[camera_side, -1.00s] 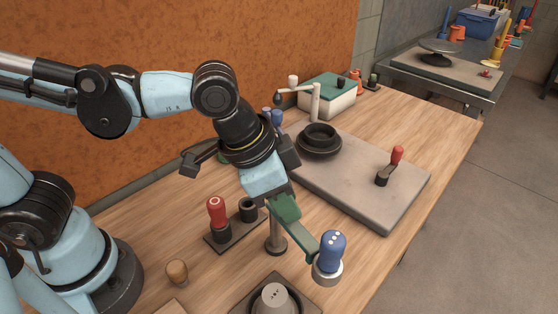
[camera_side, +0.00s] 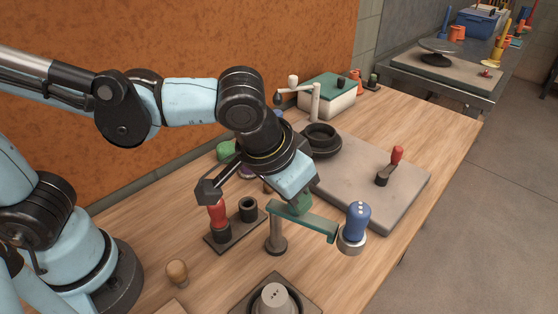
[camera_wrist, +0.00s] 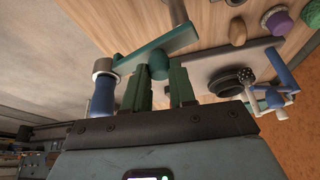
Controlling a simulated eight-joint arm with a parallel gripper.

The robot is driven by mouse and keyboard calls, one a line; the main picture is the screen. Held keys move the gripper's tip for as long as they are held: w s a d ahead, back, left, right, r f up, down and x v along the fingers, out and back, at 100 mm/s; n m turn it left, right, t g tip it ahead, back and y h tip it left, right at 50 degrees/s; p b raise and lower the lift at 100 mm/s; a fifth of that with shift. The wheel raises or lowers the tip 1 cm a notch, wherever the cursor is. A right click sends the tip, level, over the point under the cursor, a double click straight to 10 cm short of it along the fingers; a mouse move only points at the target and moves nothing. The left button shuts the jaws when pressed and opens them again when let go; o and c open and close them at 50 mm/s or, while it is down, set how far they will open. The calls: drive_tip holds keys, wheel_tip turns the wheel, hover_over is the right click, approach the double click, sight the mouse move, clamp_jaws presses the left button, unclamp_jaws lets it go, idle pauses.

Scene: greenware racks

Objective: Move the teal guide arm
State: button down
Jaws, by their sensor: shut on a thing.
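The teal guide arm (camera_side: 312,225) is a flat bar on a grey post (camera_side: 277,238). It points right over bare table. At its free end is a blue piece with white dots (camera_side: 357,217) in a pale metal collar (camera_side: 351,246). In the wrist view the teal bar (camera_wrist: 165,45) crosses above my fingertips, with a round teal knob (camera_wrist: 158,65) under it. My gripper (camera_side: 293,205), with green fingers, is shut on this knob; in the wrist view my gripper (camera_wrist: 164,74) has one finger on each side of it.
A grey dotted plug (camera_side: 273,298) sits in a dark square base at the front. A red-handled piece (camera_side: 218,217) stands close left of my gripper. A grey slab (camera_side: 385,215) with a red-handled lever (camera_side: 390,168) lies right. A dark ring (camera_side: 321,139) is behind.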

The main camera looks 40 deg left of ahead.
drive_tip(key=shift+w+a+n+y, duration=0.1)
drive_tip(key=shift+w+n+y, duration=0.2)
drive_tip(key=shift+n, duration=0.5)
drive_tip(key=shift+w+a+n+y, duration=0.15)
drive_tip(key=shift+n+y, duration=0.15)
drive_tip(key=shift+n, duration=0.5)
drive_tip(key=shift+w+n+y, duration=0.25)
drive_tip(key=shift+n+y, duration=0.05)
drive_tip(key=shift+n, duration=0.5)
drive_tip(key=shift+w+a+n+g+y, duration=0.15)
drive_tip(key=shift+n+y, duration=0.1)
drive_tip(key=shift+n, duration=0.45)
drive_tip(key=shift+w+a+n+g+y, duration=0.1)
drive_tip(key=shift+n+g+y, duration=0.1)
drive_tip(key=shift+n, duration=0.5)
drive_tip(key=shift+w+a+n+g+y, duration=0.15)
drive_tip(key=shift+n+y, duration=0.1)
drive_tip(key=shift+n, duration=0.75)
drive_tip(key=c, duration=0.9)
unclamp_jaws()
drive_tip(key=v, duration=1.2)
drive_tip(key=shift+w, duration=0.1)
